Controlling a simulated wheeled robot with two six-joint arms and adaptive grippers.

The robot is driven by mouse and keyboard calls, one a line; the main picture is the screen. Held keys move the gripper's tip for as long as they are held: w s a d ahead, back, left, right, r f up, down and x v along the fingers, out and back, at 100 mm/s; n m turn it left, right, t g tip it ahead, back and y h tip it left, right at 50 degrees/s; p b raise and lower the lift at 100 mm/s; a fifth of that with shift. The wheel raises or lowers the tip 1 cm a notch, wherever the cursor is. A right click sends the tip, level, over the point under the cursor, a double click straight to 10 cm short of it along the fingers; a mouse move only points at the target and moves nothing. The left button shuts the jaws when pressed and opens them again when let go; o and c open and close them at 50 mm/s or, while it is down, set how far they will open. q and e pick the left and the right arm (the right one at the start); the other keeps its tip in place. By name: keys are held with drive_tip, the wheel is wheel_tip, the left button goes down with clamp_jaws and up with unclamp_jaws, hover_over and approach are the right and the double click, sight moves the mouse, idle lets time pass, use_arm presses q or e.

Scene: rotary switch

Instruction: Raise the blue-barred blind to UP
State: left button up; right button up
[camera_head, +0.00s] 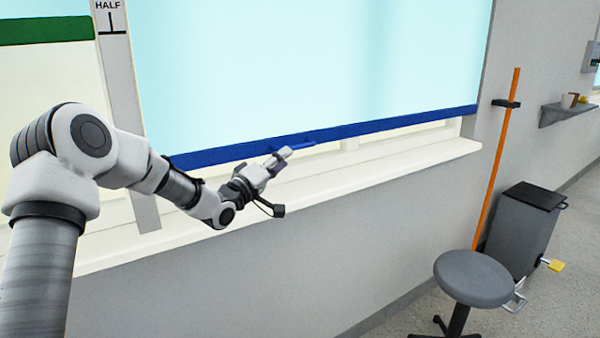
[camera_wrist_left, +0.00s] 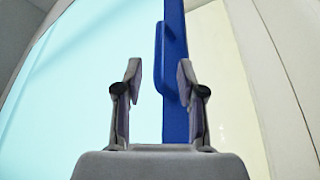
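The light-blue blind (camera_head: 300,60) covers most of the window, and its blue bar (camera_head: 400,121) hangs a little above the white sill. A blue handle (camera_head: 293,141) sticks out from the bar. My left gripper (camera_head: 284,154) is just in front of the handle. In the left wrist view the gripper (camera_wrist_left: 160,85) is open, its two fingers apart. The handle (camera_wrist_left: 159,60) shows beyond and between the fingertips, with the blue bar (camera_wrist_left: 176,120) running behind it. I cannot tell any contact. My right gripper is not in view.
A HALF mark (camera_head: 109,16) is on the post left of the blind. A second blind with a green bar (camera_head: 45,30) is further left. The white sill (camera_head: 400,165) runs below. A stool (camera_head: 474,278), an orange pole (camera_head: 497,165) and a grey bin (camera_head: 524,228) stand at right.

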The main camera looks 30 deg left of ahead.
sight(300, 147)
use_arm(q)
drive_tip(key=x, duration=0.7)
drive_tip(key=shift+w+d, duration=0.15)
drive_tip(key=shift+w, duration=0.1)
clamp_jaws()
